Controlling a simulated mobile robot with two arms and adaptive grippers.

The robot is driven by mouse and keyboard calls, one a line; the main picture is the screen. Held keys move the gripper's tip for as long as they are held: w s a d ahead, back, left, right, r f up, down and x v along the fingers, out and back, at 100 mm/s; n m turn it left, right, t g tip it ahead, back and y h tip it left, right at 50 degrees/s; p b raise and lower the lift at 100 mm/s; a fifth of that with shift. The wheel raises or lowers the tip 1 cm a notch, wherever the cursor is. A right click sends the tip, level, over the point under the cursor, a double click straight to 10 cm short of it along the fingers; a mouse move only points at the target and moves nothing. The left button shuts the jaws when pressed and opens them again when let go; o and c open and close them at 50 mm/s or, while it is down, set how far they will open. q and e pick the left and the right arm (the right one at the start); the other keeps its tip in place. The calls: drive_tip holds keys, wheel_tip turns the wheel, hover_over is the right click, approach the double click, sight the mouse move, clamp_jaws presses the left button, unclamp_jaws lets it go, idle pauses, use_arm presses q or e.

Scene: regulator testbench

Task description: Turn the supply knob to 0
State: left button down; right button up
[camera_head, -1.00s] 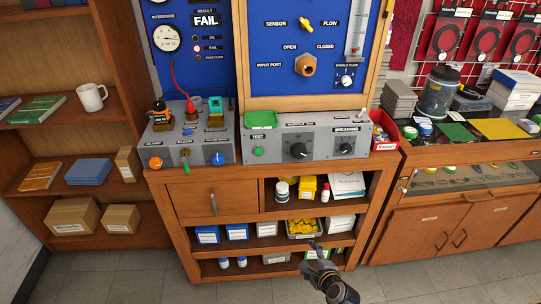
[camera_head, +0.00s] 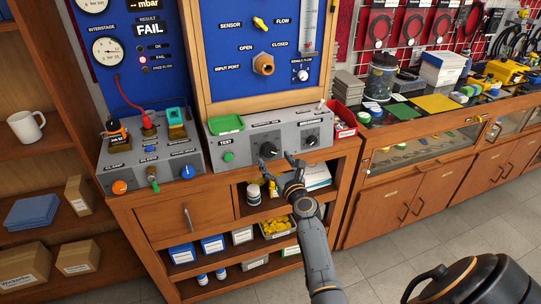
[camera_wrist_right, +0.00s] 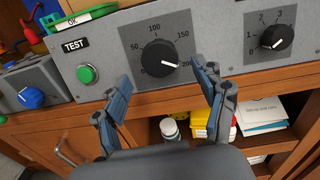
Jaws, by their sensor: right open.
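The black supply knob (camera_head: 269,150) is on the grey sloped panel at the bench front. In the right wrist view the knob (camera_wrist_right: 158,58) has a scale from 0 to 200 around it, and a pale mark on its lower right side points roughly toward 200. My right gripper (camera_head: 297,160) is open and empty, just in front of the panel and slightly right of the knob in the head view. In the wrist view its fingers (camera_wrist_right: 162,78) stand apart, one on each side below the knob, with no visible contact. My left gripper is out of view.
A second black knob (camera_wrist_right: 276,38) is right of the supply knob; a green TEST button (camera_wrist_right: 88,74) is to its left. A green tray (camera_head: 226,123) sits on the panel top. A red bin (camera_head: 341,118) stands at the panel's right end. Open shelves lie below.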

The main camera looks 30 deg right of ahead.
sight(271, 154)
drive_tip(key=shift+b+x, duration=0.3)
drive_tip(key=shift+x, duration=1.7)
drive_tip(key=c, duration=1.2)
